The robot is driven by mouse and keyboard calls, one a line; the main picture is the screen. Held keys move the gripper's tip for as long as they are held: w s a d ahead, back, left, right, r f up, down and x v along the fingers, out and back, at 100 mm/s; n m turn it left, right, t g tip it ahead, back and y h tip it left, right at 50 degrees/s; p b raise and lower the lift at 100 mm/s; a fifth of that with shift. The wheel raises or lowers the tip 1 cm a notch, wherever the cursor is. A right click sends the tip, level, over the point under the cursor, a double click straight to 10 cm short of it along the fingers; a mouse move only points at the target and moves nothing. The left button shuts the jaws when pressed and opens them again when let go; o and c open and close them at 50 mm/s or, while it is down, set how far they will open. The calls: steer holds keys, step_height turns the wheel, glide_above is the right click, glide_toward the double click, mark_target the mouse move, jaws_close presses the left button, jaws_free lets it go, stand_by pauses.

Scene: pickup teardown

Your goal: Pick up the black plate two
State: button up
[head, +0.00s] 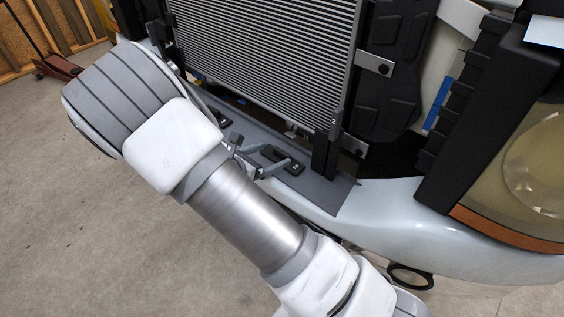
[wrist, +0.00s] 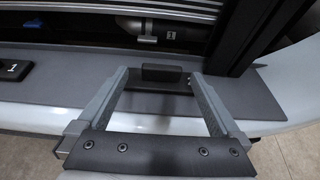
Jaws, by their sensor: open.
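A small black plate with a pale mark that looks like a 2 (head: 296,168) lies on the grey ledge below the radiator in the head view. In the wrist view a black plate with a raised block (wrist: 163,74) sits between the fingertips; its number is not visible there. My gripper (wrist: 160,77) is open, with one finger on each side of this plate. No grip on it shows, and I cannot tell whether the fingers touch it. In the head view my gripper (head: 277,157) is at the plate, partly hidden by my arm.
Another black plate, marked 1 (wrist: 12,70), lies on the ledge to the left. The radiator (head: 265,50) rises behind the ledge. A black upright post (head: 326,148) stands close to the right of my gripper. The pale bumper (head: 440,232) curves in front; open floor (head: 110,235) lies left.

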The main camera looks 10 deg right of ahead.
mark_target(284, 152)
steer(key=x, duration=0.3)
steer(key=b+x, duration=0.1)
steer(key=x, duration=0.1)
steer(key=b+x, duration=0.2)
steer(key=shift+d+f, duration=0.25)
steer(key=shift+f, duration=0.15)
steer(key=shift+w+d, duration=0.15)
steer(key=shift+d, duration=0.15)
steer(key=c, duration=1.4)
